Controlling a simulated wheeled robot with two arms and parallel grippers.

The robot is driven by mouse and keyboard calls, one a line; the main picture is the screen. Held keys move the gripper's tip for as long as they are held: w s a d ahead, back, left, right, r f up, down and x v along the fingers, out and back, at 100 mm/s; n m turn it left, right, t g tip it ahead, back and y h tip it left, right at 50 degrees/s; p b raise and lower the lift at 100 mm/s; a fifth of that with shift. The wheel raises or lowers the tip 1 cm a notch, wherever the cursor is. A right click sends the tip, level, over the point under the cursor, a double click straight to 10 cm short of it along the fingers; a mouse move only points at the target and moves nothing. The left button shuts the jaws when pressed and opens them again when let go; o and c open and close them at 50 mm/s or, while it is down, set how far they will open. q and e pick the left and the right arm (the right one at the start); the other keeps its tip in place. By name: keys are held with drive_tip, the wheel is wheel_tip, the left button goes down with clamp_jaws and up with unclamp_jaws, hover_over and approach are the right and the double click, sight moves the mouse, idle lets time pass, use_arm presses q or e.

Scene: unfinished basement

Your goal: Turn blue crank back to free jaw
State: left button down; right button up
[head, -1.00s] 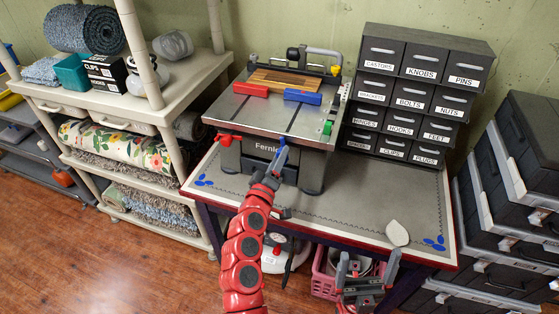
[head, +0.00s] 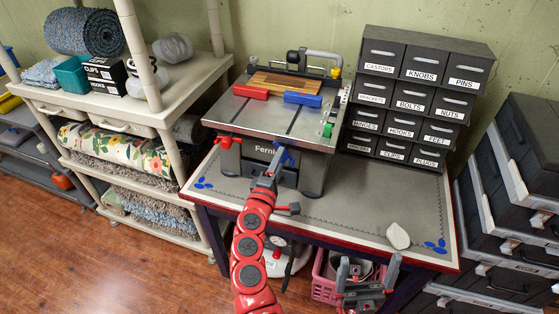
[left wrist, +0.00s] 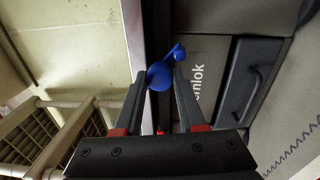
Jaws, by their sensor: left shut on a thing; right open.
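The grey bench machine (head: 236,113) stands on the worktable with a blue crank (head: 289,158) on its front. My left gripper (head: 277,162) is at the front of the machine, shut on the crank. In the left wrist view the blue crank (left wrist: 160,76) sits between the two fingertips (left wrist: 160,84), with its knob to the upper right. A blue jaw block (head: 302,98) and a red jaw block (head: 251,92) lie on the machine's top, in front of a striped wooden board (head: 285,81). My right gripper (head: 368,278) is open and empty, low in front of the table.
A red handle (head: 226,142) and a green knob (head: 328,130) are on the machine. Labelled drawers (head: 410,103) stand behind right. A pale stone-like object (head: 398,236) lies on the table mat (head: 340,218), which is mostly clear. A shelf (head: 165,110) stands left.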

idle(0.4)
use_arm(q)
drive_tip(key=c, duration=0.5)
unclamp_jaws()
drive_tip(key=shift+s, duration=0.1)
drive_tip(key=r+p+v, duration=0.1)
drive_tip(key=p+v, duration=0.1)
drive_tip(key=v, duration=1.5)
drive_tip(key=shift+f, duration=0.45)
drive_tip(key=shift+s+a, duration=0.1)
drive_tip(key=shift+a, duration=0.05)
